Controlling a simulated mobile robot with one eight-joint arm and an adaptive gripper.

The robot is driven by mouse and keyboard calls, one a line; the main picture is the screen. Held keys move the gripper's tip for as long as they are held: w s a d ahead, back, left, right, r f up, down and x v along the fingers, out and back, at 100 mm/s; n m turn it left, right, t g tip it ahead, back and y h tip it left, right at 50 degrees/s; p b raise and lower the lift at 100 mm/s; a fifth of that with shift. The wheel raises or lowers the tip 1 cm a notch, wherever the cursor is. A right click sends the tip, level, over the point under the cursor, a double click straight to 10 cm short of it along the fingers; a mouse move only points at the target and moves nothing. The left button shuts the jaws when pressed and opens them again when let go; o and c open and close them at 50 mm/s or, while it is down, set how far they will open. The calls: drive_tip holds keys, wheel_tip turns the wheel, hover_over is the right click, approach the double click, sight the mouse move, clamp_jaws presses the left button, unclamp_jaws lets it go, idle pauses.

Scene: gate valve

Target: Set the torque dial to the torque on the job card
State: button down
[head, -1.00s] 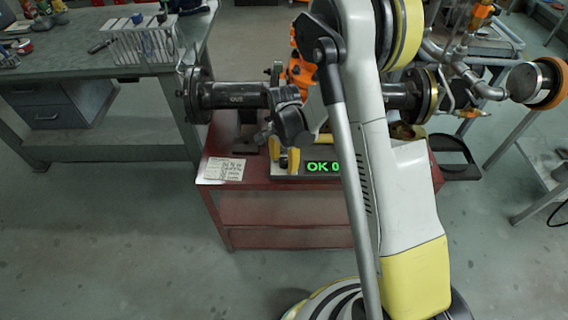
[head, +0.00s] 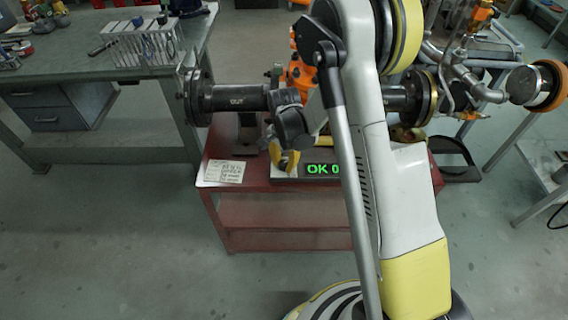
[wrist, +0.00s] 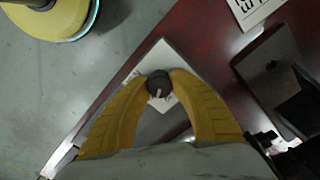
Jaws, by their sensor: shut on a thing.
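The torque dial (wrist: 158,85) is a small dark round knob with a pale pointer mark. It stands on a white plate (wrist: 152,62) on the red bench. My gripper (wrist: 159,86) is shut on the knob, a yellow finger on each side. In the head view my gripper (head: 286,160) is low over the bench, left of the display, and the dial is hidden there. The job card (head: 224,171) lies flat on the bench's left front; part of it shows in the wrist view (wrist: 252,10). Its print is too small to read.
A dark display (head: 322,170) shows green "OK 0"; my arm covers its right part. A dark flanged pipe (head: 235,97) with an orange valve body (head: 300,72) runs above the red bench (head: 270,208). A grey workbench (head: 80,75) stands at the left.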

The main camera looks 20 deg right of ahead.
drive_tip(key=n, duration=0.4)
drive_tip(key=shift+n, duration=0.3)
drive_tip(key=n, duration=0.3)
drive_tip(key=shift+n, duration=0.3)
drive_tip(key=n, duration=0.4)
drive_tip(key=shift+n, duration=1.8)
drive_tip(key=c, duration=1.1)
unclamp_jaws()
